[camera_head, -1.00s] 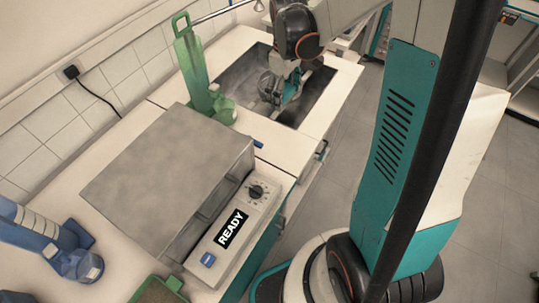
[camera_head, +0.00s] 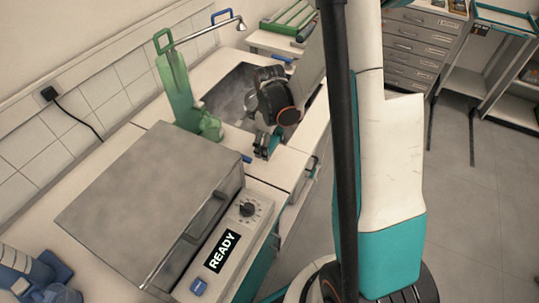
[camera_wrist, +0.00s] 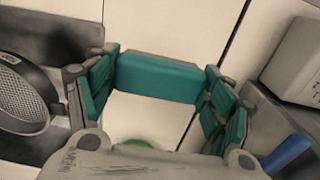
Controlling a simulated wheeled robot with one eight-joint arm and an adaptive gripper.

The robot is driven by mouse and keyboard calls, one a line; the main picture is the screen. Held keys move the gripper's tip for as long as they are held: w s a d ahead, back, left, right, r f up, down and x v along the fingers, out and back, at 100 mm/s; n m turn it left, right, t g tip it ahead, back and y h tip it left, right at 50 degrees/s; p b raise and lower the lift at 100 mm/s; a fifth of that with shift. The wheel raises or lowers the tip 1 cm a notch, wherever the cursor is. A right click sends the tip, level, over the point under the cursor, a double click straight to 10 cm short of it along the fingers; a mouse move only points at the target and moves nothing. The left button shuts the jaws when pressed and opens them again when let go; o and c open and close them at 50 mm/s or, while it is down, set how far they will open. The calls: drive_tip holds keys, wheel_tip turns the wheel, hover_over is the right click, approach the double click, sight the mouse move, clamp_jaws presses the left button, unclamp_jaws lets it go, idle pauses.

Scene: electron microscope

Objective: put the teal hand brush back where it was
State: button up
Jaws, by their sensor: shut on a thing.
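My gripper (camera_head: 268,143) is low over the counter strip in front of the sink in the head view. In the wrist view, its two jointed teal-padded fingers (camera_wrist: 162,85) stand left and right. A teal bar with grey along its top edge, which I take for the teal hand brush (camera_wrist: 158,78), spans between the fingertips. The fingers are shut on it. In the head view the brush cannot be told apart from the teal finger parts. Whether it touches the counter is unclear.
The sink (camera_head: 226,92) lies behind the gripper; a round mesh strainer (camera_wrist: 22,92) shows at left in the wrist view. A tall green object (camera_head: 178,90) stands left. A grey box (camera_head: 150,205) with a READY panel (camera_head: 223,250) is nearer. A small blue item (camera_wrist: 287,152) lies right.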

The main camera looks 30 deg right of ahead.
drive_tip(key=shift+f+b, duration=0.75)
drive_tip(key=shift+f, duration=1.45)
drive_tip(key=shift+f, duration=0.15)
drive_tip(key=o, duration=1.1)
drive_tip(key=shift+c, duration=0.2)
